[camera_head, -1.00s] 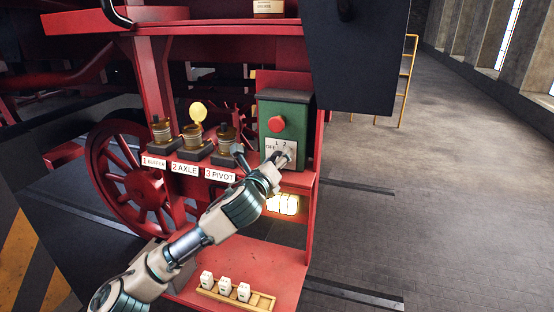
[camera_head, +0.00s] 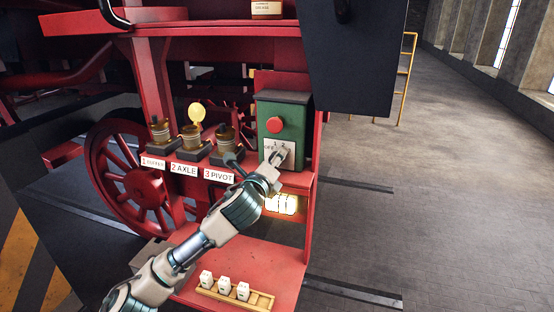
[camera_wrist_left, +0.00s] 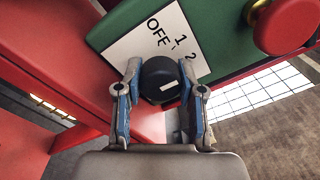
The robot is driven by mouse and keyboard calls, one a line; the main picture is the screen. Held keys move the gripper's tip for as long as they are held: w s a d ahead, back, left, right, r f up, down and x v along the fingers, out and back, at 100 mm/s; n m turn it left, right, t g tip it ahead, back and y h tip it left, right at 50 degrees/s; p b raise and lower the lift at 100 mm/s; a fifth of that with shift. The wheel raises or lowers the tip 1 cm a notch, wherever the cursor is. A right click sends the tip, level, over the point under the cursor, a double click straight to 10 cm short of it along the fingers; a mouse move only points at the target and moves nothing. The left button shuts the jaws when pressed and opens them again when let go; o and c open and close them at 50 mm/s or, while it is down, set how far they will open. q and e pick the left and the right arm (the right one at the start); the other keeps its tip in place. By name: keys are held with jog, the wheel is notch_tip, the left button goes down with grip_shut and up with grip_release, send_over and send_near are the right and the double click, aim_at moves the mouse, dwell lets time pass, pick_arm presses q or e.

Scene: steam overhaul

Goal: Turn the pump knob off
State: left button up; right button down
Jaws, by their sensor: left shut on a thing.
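The green pump box (camera_head: 297,140) stands on the red ledge, with a red mushroom button (camera_head: 275,124) on its front. Below the button is a white plate (camera_head: 267,149) marked OFF, 1 and 2. In the left wrist view the black round knob (camera_wrist_left: 158,72) sits on this plate (camera_wrist_left: 127,47), with a short white mark on its face. My left gripper (camera_wrist_left: 166,80) is shut on the knob, one finger at each side. In the head view my left gripper (camera_head: 275,163) hides the knob. I cannot tell which label the mark lines up with. My right gripper is out of view.
Several brass oiler pots, such as the pivot one (camera_head: 225,140), stand left of the box behind number labels. A wooden tray (camera_head: 261,302) with white blocks lies on the lower red shelf. A dark panel (camera_head: 350,65) hangs at upper right. The floor to the right is open.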

pick_arm(q)
jog(key=n, duration=0.3)
jog(key=shift+n, duration=0.4)
jog(key=n, duration=0.3)
jog(key=shift+f+n+p, duration=0.1)
jog(key=shift+n+p, duration=0.25)
jog(key=shift+n, duration=0.05)
jog(key=n, duration=0.3)
jog(key=shift+f+n, duration=0.1)
jog(key=shift+n, duration=0.3)
jog(key=shift+w+f+n+y, duration=0.15)
jog(key=shift+n+y, duration=0.15)
jog(key=shift+n, duration=0.4)
jog(key=shift+f, duration=0.1)
jog(key=o, duration=1.2)
jog(key=shift+a, duration=0.1)
jog(key=shift+c, duration=0.2)
jog(key=shift+a+r, duration=0.1)
jog(key=shift+r, duration=0.1)
jog(key=shift+r, duration=0.1)
